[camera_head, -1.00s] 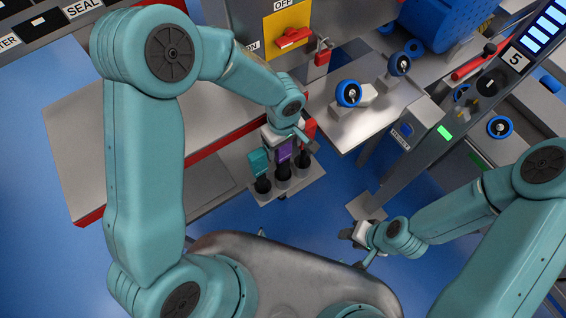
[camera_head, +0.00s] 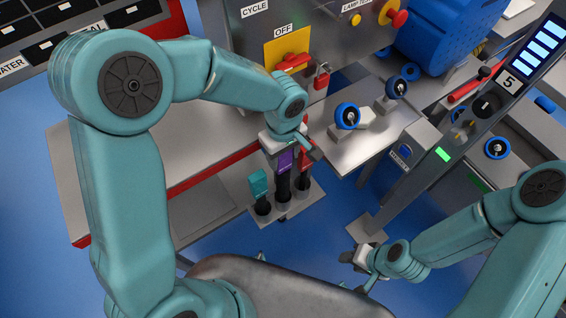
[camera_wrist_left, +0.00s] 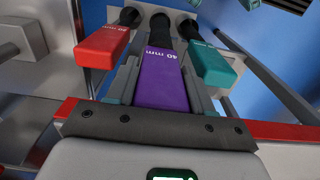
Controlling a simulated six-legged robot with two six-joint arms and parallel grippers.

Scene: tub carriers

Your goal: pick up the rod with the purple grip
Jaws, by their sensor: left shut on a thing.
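The rod with the purple grip (camera_head: 285,161) stands upright between two other rods over a grey holder plate (camera_head: 306,196). My left gripper (camera_head: 283,149) is shut on the purple grip from above. In the left wrist view the purple grip (camera_wrist_left: 162,82), marked 40 mm, lies between the two fingers. A long stretch of its dark shaft (camera_head: 283,188) shows below the grip; whether its tip is clear of its socket cannot be told. My right gripper (camera_head: 357,257) is low at the right, and its jaws are too small to read.
A teal-grip rod (camera_head: 258,184) and a red-grip rod (camera_wrist_left: 102,42) stand close on either side of the purple one. A metal cabinet (camera_head: 342,48) with a red switch is behind. A grey bench (camera_head: 112,165) lies left; blue floor is open in front.

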